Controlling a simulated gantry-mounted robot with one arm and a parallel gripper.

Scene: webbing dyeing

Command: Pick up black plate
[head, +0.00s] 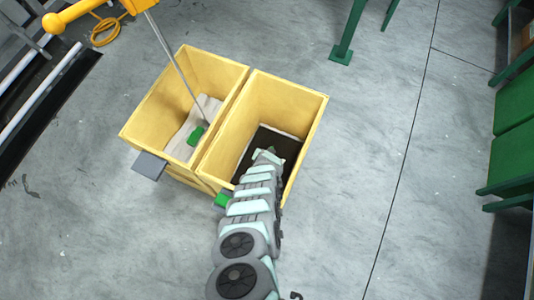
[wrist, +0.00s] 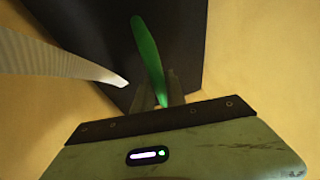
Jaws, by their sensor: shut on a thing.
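The black plate (wrist: 100,40) fills the upper middle of the wrist view, with an upright green handle (wrist: 150,55) on it. My gripper (wrist: 160,88) has its fingers shut around the lower end of this handle. In the head view my gripper (head: 267,155) reaches down into the right yellow bin (head: 310,115), over a dark surface (head: 287,146) with a pale edge. My arm hides part of it, and the handle cannot be made out there.
The left yellow bin (head: 160,95) adjoins it and holds a pale sheet (head: 205,108) with a green block (head: 196,135). A thin rod (head: 172,60) slants into it. A pale curved strip (wrist: 60,60) runs close to the fingers. Bin walls surround my gripper.

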